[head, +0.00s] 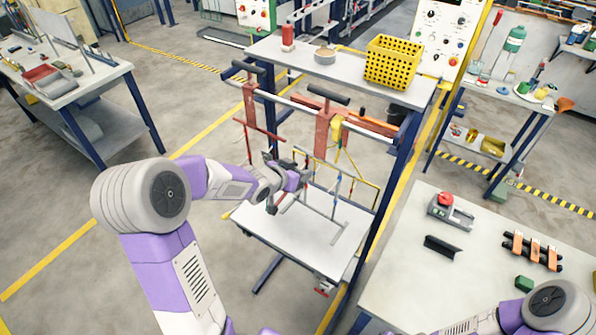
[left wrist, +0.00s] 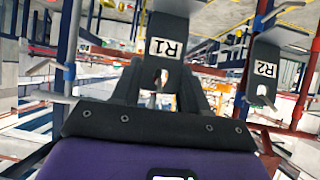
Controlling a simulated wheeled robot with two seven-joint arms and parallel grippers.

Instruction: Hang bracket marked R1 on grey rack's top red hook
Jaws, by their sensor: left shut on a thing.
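The bracket marked R1 (left wrist: 165,50) is a dark grey plate with a white label and a slot below it, held between the fingers of my left gripper (left wrist: 160,85) in the left wrist view. In the head view my left gripper (head: 284,172) is in front of the rack frames, above the lower shelf, and the bracket is too small to make out clearly. A grey rack frame (head: 334,210) stands beside it, partly hidden; I cannot make out its top red hook. A second dark bracket marked R2 (left wrist: 263,72) is at the right of the wrist view, apart from R1. My right gripper is out of view.
Reddish frames (head: 322,135) hang from a bar under the upper shelf. A yellow basket (head: 393,62) stands on that shelf. The blue post (head: 382,200) rises right of the gripper. A right-hand table (head: 400,270) holds a red-buttoned box (head: 450,209) and dark parts.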

